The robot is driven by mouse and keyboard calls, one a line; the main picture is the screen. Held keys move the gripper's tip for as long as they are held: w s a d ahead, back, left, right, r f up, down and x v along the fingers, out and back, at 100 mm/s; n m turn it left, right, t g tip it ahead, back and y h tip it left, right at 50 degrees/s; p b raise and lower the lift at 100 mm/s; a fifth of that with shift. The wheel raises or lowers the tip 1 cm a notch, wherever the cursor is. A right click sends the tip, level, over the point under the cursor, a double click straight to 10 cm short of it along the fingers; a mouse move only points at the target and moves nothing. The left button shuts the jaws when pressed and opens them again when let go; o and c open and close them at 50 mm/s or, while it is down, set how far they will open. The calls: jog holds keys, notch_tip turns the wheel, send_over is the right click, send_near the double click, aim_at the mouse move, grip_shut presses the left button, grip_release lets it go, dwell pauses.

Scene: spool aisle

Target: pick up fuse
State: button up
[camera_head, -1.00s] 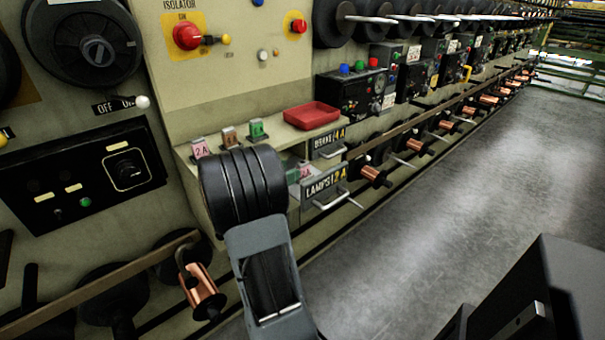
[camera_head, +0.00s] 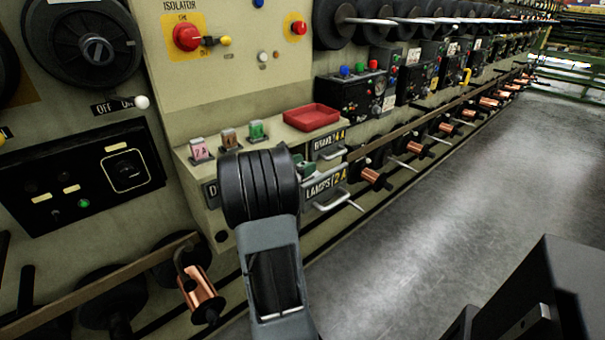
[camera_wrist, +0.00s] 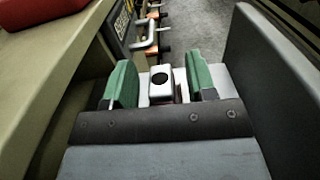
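A light-topped fuse (camera_wrist: 161,82) with a dark round spot stands between the green-padded fingers of my gripper (camera_wrist: 162,84) in the wrist view. The gripper is open, with a gap on each side of the fuse. In the head view the green of my gripper (camera_head: 307,168) shows just above the open-looking LAMPS 2A drawer (camera_head: 325,183); my arm hides much of this spot and the fuse there. On the ledge to the left stand a pink fuse (camera_head: 199,150), a brown fuse (camera_head: 229,139) and a green fuse (camera_head: 257,130).
A red tray (camera_head: 312,117) sits on the ledge behind the gripper. Copper spools (camera_head: 376,179) and a rail line the machine's lower side. The grey floor (camera_head: 430,240) to the right is clear.

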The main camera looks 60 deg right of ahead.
jog(key=c, duration=0.9)
grip_shut()
jog(key=shift+r, duration=0.15)
